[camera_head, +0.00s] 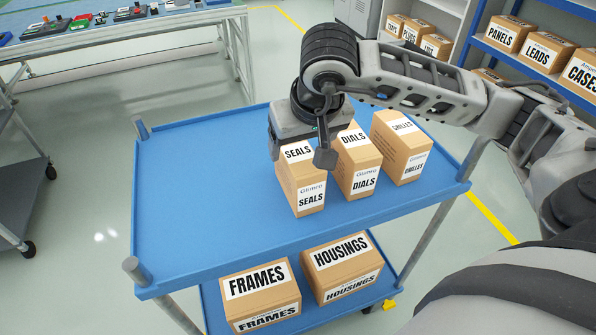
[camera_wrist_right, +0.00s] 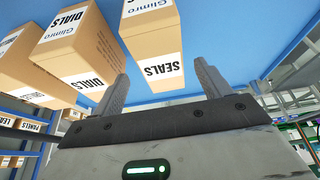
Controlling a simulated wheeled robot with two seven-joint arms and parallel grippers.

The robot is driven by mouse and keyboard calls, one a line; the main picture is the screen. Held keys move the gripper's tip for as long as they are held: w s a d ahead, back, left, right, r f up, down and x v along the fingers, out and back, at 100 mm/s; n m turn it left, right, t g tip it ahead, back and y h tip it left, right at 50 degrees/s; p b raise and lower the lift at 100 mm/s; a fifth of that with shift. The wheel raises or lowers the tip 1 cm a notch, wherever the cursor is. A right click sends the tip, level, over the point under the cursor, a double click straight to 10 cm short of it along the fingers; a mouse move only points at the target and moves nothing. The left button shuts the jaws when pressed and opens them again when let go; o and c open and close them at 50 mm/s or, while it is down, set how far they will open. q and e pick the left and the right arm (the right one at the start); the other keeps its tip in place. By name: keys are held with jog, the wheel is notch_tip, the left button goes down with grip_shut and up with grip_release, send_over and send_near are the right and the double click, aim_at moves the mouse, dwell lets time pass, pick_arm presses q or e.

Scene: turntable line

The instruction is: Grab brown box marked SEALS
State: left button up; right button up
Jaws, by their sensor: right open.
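The brown SEALS box (camera_head: 310,182) stands upright on the blue top shelf of the cart, at the left end of a row of three boxes. It also shows upside down in the right wrist view (camera_wrist_right: 150,30). My right gripper (camera_head: 300,152) is open over the top of the SEALS box, with one finger showing at each side of its upper part. In the right wrist view the open fingers (camera_wrist_right: 160,82) spread wider than the box's near face. Contact cannot be told. My left gripper is not in view.
The DIALS box (camera_head: 364,160) stands close to the right of the SEALS box, with the GRILLES box (camera_head: 408,150) beyond it. FRAMES (camera_head: 262,300) and HOUSINGS (camera_head: 345,270) boxes are on the lower shelf. The cart's blue top (camera_head: 205,190) is clear on the left.

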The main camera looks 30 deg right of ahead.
aim_at(299, 154)
jog(key=shift+p+x, duration=0.3)
jog(key=shift+x, duration=2.55)
jog(key=shift+a+f+b, duration=0.15)
jog(key=shift+f+b, duration=0.1)
jog(key=shift+b, duration=0.25)
jog(key=c, duration=1.3)
